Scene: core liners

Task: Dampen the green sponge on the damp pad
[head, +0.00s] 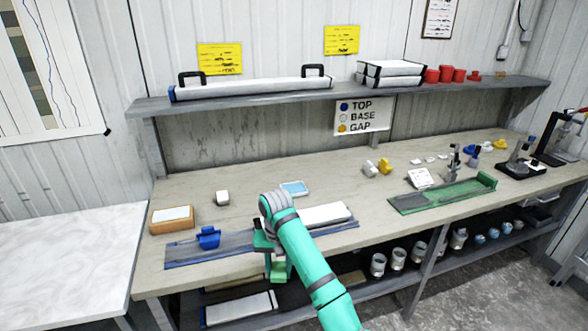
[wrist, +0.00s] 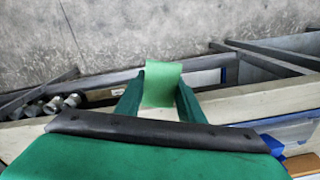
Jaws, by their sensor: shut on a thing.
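My gripper (head: 279,262) is shut on the green sponge (head: 279,272), out past the front edge of the bench and over the lower shelf. In the wrist view the sponge (wrist: 162,85) sits between the two dark green fingers (wrist: 161,92), with its outer end sticking out beyond them. A flat light-blue pad with a pale rim (head: 293,188) lies on the bench behind my gripper, apart from the sponge. A wooden tray with a pale top (head: 172,213) stands at the bench's left end. I cannot tell for certain which is the damp pad.
A blue-grey tray (head: 195,252) along the bench front holds a blue block (head: 208,237) and a white core piece (head: 325,214). A small white block (head: 222,198) stands behind it. A green tray (head: 440,196) lies to the right. An upper shelf (head: 290,92) overhangs the back.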

